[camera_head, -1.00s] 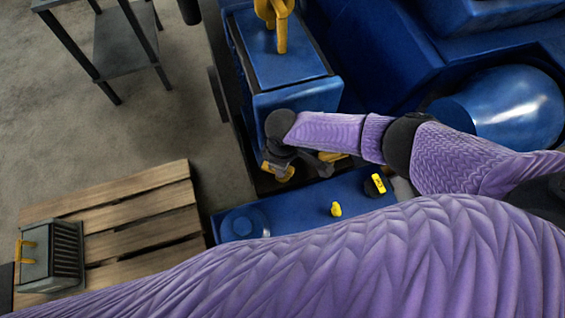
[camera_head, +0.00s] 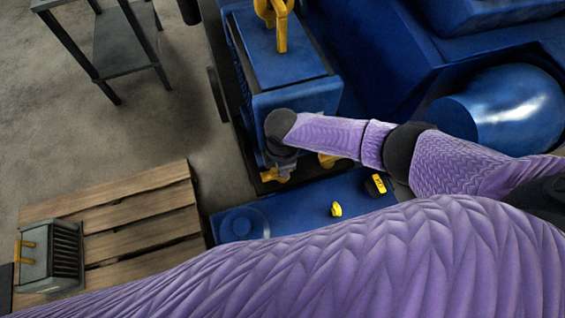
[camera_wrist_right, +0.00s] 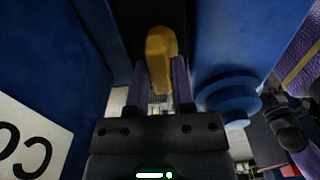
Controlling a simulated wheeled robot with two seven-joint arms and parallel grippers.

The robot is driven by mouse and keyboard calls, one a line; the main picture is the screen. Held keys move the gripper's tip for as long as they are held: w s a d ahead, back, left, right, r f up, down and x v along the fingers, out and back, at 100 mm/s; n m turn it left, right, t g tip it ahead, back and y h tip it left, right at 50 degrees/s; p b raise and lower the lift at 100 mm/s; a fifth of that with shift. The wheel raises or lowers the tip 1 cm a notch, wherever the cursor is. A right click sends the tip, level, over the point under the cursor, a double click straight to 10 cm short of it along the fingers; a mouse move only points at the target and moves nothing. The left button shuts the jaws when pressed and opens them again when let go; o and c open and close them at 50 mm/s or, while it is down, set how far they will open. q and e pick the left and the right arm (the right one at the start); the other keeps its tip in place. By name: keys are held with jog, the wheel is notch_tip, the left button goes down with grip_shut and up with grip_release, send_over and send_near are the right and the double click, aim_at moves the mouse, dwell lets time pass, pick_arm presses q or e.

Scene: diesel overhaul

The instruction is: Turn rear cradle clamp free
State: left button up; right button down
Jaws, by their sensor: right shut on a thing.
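In the head view my right gripper (camera_head: 281,163) is low beside the blue block's near end, at a yellow clamp handle (camera_head: 273,176). The wrist hides much of the gripper and clamp. In the right wrist view the yellow handle (camera_wrist_right: 160,58) stands between the two fingers of the right gripper (camera_wrist_right: 163,85), which is shut on it. A second yellow part (camera_head: 328,160) shows just right of the gripper in the head view. My left gripper is not seen; a large purple arm section of mine crosses the foreground.
A blue beam (camera_head: 300,212) with a round boss (camera_head: 243,223) and small yellow pieces (camera_head: 336,209) lies just in front. The blue block (camera_head: 283,60) and large blue machinery (camera_head: 510,110) stand behind. A pallet (camera_head: 130,222) carries a grey finned unit (camera_head: 48,256) at left.

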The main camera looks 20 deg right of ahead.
dwell(0.5)
jog(key=shift+c, duration=2.4)
grip_release()
notch_tip(320, 180, up, 10)
jog(key=p, duration=0.2)
